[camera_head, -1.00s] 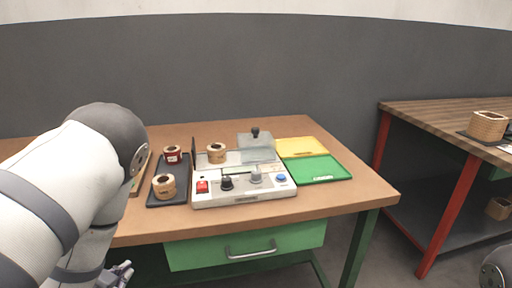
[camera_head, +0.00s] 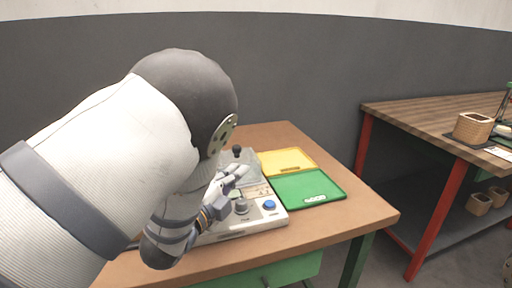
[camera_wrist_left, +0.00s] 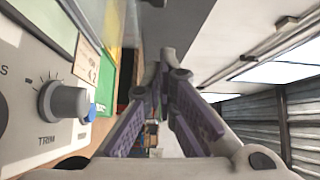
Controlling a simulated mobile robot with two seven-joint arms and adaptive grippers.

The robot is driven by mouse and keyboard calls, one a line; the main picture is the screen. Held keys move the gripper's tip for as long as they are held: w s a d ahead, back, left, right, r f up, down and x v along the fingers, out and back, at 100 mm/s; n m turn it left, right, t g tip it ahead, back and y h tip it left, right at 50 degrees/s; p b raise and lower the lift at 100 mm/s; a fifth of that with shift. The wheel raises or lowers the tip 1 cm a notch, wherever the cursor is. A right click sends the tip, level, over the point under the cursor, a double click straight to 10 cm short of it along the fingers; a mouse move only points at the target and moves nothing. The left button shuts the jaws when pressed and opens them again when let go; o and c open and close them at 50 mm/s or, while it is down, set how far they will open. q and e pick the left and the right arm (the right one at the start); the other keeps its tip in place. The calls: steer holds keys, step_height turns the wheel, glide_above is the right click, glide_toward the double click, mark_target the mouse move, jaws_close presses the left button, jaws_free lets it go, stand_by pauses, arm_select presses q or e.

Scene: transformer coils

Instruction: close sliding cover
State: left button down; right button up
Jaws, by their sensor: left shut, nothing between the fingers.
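The sliding cover (camera_head: 250,159) is a translucent grey panel with a black knob (camera_head: 236,149), at the back of the white tester box (camera_head: 262,224). My left gripper (camera_head: 239,170) is shut and empty, over the tester just in front of the knob. Whether its tips touch the cover cannot be told. My left forearm hides the tester's left side and the coils there. In the left wrist view the shut fingers (camera_wrist_left: 165,75) point away, with the grey TRIM knob (camera_wrist_left: 66,101) close at the left. My right gripper is not in view.
A yellow tray (camera_head: 287,161) and a green tray (camera_head: 308,187) lie to the right of the tester on the brown table (camera_head: 350,211). A second bench (camera_head: 425,113) at the right holds a wooden coil (camera_head: 473,127).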

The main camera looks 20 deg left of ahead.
mark_target(247, 163)
arm_select(q)
steer(key=shift+d+m, duration=0.3)
steer(key=shift+d, duration=0.25)
steer(key=shift+w+d+f, duration=0.15)
steer(key=shift+w, duration=0.15)
steer(key=w, duration=0.3)
steer(key=w+d+b, duration=0.1)
steer(key=w, duration=0.2)
steer(key=w+d, duration=0.1)
steer(key=w, duration=0.2)
steer(key=shift+w+f, duration=0.1)
steer(key=shift+w, duration=0.1)
steer(key=a, duration=0.3)
steer(key=shift+s+r, duration=0.2)
steer(key=shift+s, duration=0.05)
steer(key=shift+a+f, duration=0.1)
steer(key=shift+a, duration=0.3)
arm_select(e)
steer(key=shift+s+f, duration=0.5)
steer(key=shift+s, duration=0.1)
